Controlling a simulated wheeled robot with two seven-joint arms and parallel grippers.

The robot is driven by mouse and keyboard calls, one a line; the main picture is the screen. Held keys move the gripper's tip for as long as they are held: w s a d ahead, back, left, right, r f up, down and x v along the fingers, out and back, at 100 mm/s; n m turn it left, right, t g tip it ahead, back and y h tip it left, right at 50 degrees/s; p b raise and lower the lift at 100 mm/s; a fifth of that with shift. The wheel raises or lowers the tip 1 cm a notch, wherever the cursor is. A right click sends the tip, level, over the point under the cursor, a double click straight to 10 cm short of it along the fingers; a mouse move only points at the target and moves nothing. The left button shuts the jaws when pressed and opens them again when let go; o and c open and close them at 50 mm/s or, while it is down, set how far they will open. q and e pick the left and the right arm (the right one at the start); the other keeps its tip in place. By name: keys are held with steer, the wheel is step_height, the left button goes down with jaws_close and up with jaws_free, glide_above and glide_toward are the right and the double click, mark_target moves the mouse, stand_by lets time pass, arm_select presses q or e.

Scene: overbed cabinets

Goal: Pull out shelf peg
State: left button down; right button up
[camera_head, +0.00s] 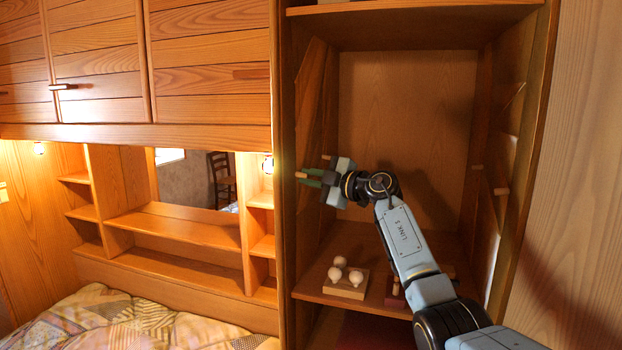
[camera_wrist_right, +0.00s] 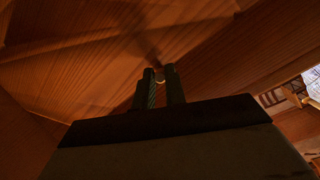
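My right gripper (camera_head: 308,178) reaches into the open cabinet at the left side wall, its dark green fingers pointing left. A light wooden shelf peg (camera_head: 301,174) shows right at the fingertips. In the right wrist view the fingers (camera_wrist_right: 162,80) stand close together with a narrow gap, and the pale peg end (camera_wrist_right: 160,75) lies between their tips. I cannot tell whether they press on it. A second peg (camera_head: 326,157) is on the same wall, just above the gripper. Two more pegs, one nearer (camera_head: 501,191) and one farther back (camera_head: 477,167), are on the right wall. My left gripper is not in view.
A wooden block with round white knobs (camera_head: 346,280) stands on the cabinet's lower shelf (camera_head: 315,277), below my right arm. Another item there is partly hidden by the arm. The cabinet's front left post (camera_head: 284,230) is close to the gripper. A bed (camera_head: 120,320) lies at left.

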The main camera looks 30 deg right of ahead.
steer(key=shift+s+d, duration=0.1)
jaws_close()
steer(key=shift+s+d+p, duration=0.4)
steer(key=shift+s+d, duration=0.4)
steer(key=shift+s, duration=0.15)
steer(key=shift+r, duration=0.1)
steer(key=s+d+r+p, duration=0.3)
steer(key=r+p, duration=0.2)
steer(key=r, duration=0.1)
steer(key=shift+s+r+p, duration=0.4)
steer(key=shift+d, duration=0.1)
stand_by(0.3)
